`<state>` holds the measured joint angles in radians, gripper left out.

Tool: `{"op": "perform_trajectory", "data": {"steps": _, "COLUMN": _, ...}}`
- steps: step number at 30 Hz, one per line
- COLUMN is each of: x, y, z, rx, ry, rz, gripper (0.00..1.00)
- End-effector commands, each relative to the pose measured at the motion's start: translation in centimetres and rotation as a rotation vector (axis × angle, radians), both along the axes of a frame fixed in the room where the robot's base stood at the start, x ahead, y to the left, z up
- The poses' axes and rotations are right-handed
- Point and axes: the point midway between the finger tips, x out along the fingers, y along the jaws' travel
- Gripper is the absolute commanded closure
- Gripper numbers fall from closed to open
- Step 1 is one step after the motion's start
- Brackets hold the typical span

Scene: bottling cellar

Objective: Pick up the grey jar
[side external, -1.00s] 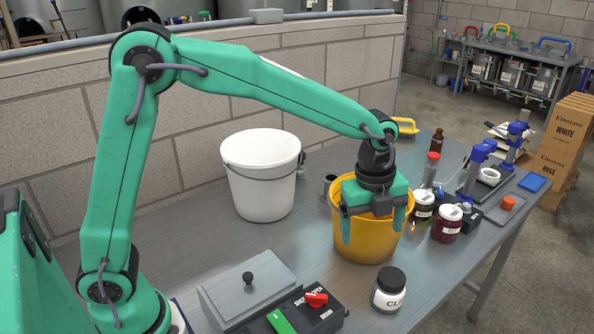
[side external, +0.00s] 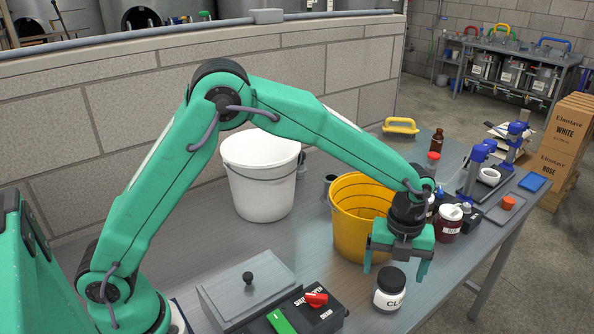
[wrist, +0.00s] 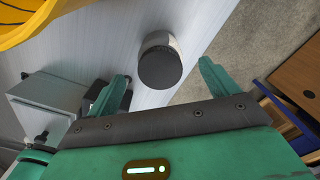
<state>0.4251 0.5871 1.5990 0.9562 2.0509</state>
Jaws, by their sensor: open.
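The grey jar (side external: 389,290) has a pale body with a dark lid and a label reading "CL". It stands upright on the bench near the front edge. My gripper (side external: 395,272) is open and points down over the jar, with nothing held. In the wrist view the jar (wrist: 161,62) lies between the two green fingertips of my gripper (wrist: 163,72), and clear space shows on both sides of it. I cannot tell the exact height of the fingertips above the bench.
A yellow bucket (side external: 347,222) stands close behind and left of the jar. A control box with a red knob (side external: 316,299) and a lidded grey box (side external: 249,291) are to the left. A dark red jar (side external: 447,225) is behind right. The bench edge is close by on the right.

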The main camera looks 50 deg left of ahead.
Motion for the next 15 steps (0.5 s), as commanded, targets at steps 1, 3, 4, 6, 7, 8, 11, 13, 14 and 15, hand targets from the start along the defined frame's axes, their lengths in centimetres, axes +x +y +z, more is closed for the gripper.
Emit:
{"op": "perform_trajectory", "data": {"steps": 1, "x": 0.0, "y": 0.0, "z": -0.3, "rx": 0.000, "ry": 0.001, "rz": 0.000, "gripper": 0.14}}
{"op": "perform_trajectory", "data": {"steps": 3, "x": 0.0, "y": 0.0, "z": -0.4, "rx": 0.000, "ry": 0.000, "rz": 0.001, "gripper": 0.14}}
{"op": "perform_trajectory", "data": {"steps": 4, "x": 0.0, "y": 0.0, "z": -0.4, "rx": 0.000, "ry": 0.000, "rz": 0.001, "gripper": 0.14}}
{"op": "perform_trajectory", "data": {"steps": 6, "x": 0.0, "y": 0.0, "z": -0.4, "rx": 0.000, "ry": 0.000, "rz": 0.001, "gripper": 0.14}}
{"op": "perform_trajectory", "data": {"steps": 7, "x": 0.0, "y": 0.0, "z": -0.5, "rx": 0.000, "ry": 0.000, "rz": 0.001, "gripper": 0.14}}
{"op": "perform_trajectory", "data": {"steps": 8, "x": 0.0, "y": 0.0, "z": -0.6, "rx": 0.000, "ry": 0.000, "rz": 0.001, "gripper": 0.14}}
{"op": "perform_trajectory", "data": {"steps": 11, "x": -0.1, "y": 0.0, "z": -1.1, "rx": 0.001, "ry": 0.001, "rz": 0.001, "gripper": 0.14}}
{"op": "perform_trajectory", "data": {"steps": 13, "x": -0.1, "y": 0.0, "z": -1.7, "rx": 0.001, "ry": 0.002, "rz": 0.001, "gripper": 0.14}}
{"op": "perform_trajectory", "data": {"steps": 14, "x": -0.2, "y": 0.0, "z": -2.0, "rx": 0.001, "ry": 0.002, "rz": 0.001, "gripper": 0.14}}
{"op": "perform_trajectory", "data": {"steps": 15, "x": -0.2, "y": 0.0, "z": -2.5, "rx": 0.001, "ry": 0.002, "rz": 0.001, "gripper": 0.14}}
